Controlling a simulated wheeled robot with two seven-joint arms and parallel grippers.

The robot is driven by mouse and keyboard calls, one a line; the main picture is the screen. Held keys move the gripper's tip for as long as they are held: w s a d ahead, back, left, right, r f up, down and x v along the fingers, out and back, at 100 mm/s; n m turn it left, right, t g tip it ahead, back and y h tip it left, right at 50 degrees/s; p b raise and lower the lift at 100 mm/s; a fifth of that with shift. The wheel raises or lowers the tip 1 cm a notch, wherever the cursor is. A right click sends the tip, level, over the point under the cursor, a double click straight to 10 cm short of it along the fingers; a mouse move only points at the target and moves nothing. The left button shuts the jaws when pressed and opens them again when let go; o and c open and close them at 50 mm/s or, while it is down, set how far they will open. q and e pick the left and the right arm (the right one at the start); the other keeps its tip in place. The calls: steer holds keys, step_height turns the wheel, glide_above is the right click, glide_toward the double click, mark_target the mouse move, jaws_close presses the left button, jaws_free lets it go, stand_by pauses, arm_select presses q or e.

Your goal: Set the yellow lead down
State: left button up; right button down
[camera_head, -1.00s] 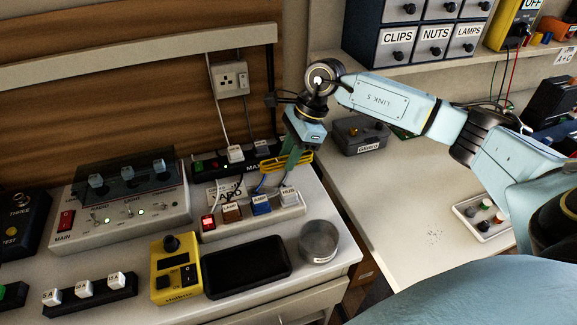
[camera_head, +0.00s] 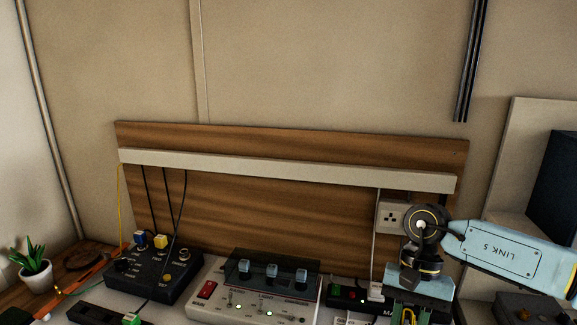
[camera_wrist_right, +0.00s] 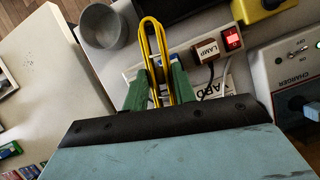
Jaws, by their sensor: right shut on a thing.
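The yellow lead (camera_wrist_right: 146,38) is a folded loop in the right wrist view. My right gripper (camera_wrist_right: 160,84) has its green fingers shut on the lead, and the loop sticks out past the fingertips. The gripper and lead are above the white power strip (camera_wrist_right: 237,62), beside the brown plug marked LAMP (camera_wrist_right: 207,50). I cannot tell whether the lead touches the strip. In the head view my right gripper (camera_head: 408,312) is cut off by the bottom edge, with only a bit of yellow between its fingers. My left gripper is not in view.
A grey switch box (camera_head: 262,290) with a dark clear cover and a black box (camera_head: 150,275) stand along the wooden backboard (camera_head: 290,215). A wall socket (camera_head: 391,216) is behind my wrist.

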steer(key=n, duration=0.1)
steer(key=n+h, duration=0.1)
steer(key=n, duration=0.1)
steer(key=s+r+n+h, duration=0.1)
steer(key=n, duration=0.1)
steer(key=shift+s+a, duration=0.1)
steer(key=shift+a, duration=0.2)
steer(key=shift+d, duration=0.1)
